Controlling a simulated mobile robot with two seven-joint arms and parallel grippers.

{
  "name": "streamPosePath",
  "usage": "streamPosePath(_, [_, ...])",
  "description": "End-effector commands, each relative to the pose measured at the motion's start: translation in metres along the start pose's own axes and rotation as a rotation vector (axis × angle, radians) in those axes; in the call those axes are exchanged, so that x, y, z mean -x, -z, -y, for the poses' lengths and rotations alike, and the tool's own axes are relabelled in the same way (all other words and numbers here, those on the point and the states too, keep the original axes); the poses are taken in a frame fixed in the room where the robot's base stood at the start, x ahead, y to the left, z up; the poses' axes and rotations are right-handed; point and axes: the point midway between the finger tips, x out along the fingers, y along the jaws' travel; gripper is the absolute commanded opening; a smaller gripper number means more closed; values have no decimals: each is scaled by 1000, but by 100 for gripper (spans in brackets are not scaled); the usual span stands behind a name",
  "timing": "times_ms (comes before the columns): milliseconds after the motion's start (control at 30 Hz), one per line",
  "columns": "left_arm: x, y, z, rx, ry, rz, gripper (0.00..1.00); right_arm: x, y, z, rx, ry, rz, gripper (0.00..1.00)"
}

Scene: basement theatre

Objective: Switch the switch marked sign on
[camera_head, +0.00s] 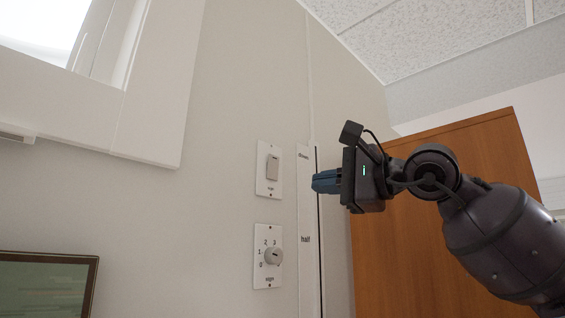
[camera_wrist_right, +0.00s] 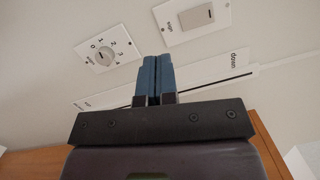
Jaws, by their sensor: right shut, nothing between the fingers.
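The switch (camera_head: 271,168) is a grey rocker on a white wall plate, with a small label too blurred to read surely in the head view. In the right wrist view the same switch (camera_wrist_right: 197,16) is at the top, and its label seems to read "sign". My right gripper (camera_head: 316,182) has blue fingers. It is to the right of the switch plate and slightly lower in the head view, apart from the rocker. In the right wrist view its fingers (camera_wrist_right: 157,60) are shut together with nothing between them. My left gripper is in neither view.
A narrow white strip (camera_head: 305,208) marked "down" and "half" runs beside both plates. A wooden door (camera_head: 400,265) is behind my right arm. A framed board (camera_head: 45,283) is at lower left.

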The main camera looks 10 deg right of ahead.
Motion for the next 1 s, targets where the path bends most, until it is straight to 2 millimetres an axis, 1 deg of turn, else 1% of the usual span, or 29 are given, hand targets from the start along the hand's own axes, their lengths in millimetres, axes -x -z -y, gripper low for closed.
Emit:
streamPosePath(33, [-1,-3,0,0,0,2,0,9,-4,15,61,25,-35,0])
streamPosePath(100, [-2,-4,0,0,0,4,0,19,-8,32,128,52,-79,0])
streamPosePath(200, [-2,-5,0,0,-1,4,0,29,-12,48,187,78,-122,0])
streamPosePath(267, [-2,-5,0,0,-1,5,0,33,-13,53,208,88,-137,0])
streamPosePath(367, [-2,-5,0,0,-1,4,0,35,-14,56,219,93,-145,0])
streamPosePath(600, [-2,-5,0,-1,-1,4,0,35,-14,56,218,93,-144,0])
streamPosePath(733, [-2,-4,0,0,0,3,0,32,-14,57,216,92,-143,0])
streamPosePath(867, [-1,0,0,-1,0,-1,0,20,-13,59,215,92,-142,0])
streamPosePath(1000, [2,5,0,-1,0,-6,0,-2,-11,62,214,93,-140,0])
